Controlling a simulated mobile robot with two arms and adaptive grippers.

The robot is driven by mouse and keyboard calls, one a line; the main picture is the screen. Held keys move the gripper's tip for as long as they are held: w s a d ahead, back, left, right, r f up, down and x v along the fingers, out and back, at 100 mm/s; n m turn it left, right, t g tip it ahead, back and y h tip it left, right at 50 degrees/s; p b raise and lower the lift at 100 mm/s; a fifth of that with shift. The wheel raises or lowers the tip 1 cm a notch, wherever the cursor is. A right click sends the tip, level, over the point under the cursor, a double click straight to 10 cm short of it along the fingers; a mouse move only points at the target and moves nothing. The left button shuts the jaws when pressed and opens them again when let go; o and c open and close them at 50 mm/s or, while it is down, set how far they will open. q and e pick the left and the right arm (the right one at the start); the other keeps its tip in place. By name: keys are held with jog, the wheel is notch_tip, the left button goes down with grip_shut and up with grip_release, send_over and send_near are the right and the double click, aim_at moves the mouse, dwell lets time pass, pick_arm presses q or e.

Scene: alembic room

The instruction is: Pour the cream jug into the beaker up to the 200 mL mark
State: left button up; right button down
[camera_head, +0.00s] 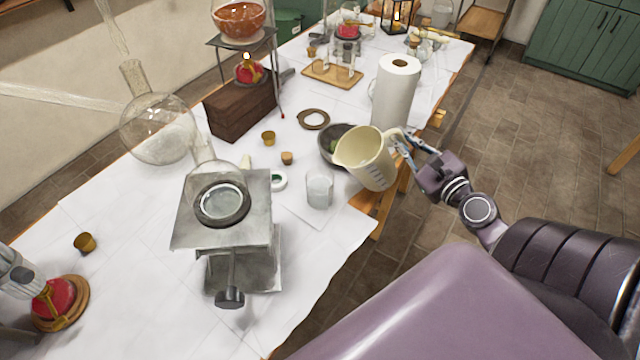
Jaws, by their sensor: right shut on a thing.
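The cream jug (366,160) is in the head view, right of centre, held up and tilted to the left. My right gripper (402,143) is shut on the jug's handle on its right side. The clear glass beaker (319,189) stands upright on the white-covered table, below and left of the jug. The beaker looks whitish and clear; its mark and fill level are too small to read. The jug's spout side is above and to the right of the beaker, and no stream shows between them. My left gripper is not in view.
A metal lab jack (222,240) stands left of the beaker, with a round glass flask (158,128) behind. A grey bowl (332,142) and paper towel roll (396,92) are behind the jug. Small corks lie nearby. The table's right edge is close to the beaker.

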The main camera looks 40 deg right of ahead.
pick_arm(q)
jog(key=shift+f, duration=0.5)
pick_arm(e)
jog(key=shift+d+f, duration=0.1)
jog(key=shift+f, duration=0.05)
jog(key=b, duration=0.1)
jog(key=f+m+b, duration=0.1)
jog(key=b, duration=0.1)
jog(key=d+f+m+b, duration=0.1)
jog(key=shift+s+f, duration=0.1)
jog(key=shift+s, duration=0.2)
jog(key=shift+d+f+m+b, duration=0.2)
jog(key=shift+f+m+b, duration=0.1)
jog(key=shift+b, duration=0.45)
jog(key=f+b, duration=0.1)
jog(key=m+b, duration=0.1)
jog(key=f+m+t+b, duration=0.1)
jog(key=shift+s+d+f, duration=0.15)
jog(key=shift+d+f, duration=0.1)
jog(key=shift+f, duration=0.05)
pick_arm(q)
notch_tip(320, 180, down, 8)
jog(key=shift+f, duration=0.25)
pick_arm(e)
jog(key=shift+f+m, duration=0.1)
jog(key=shift+m, duration=0.5)
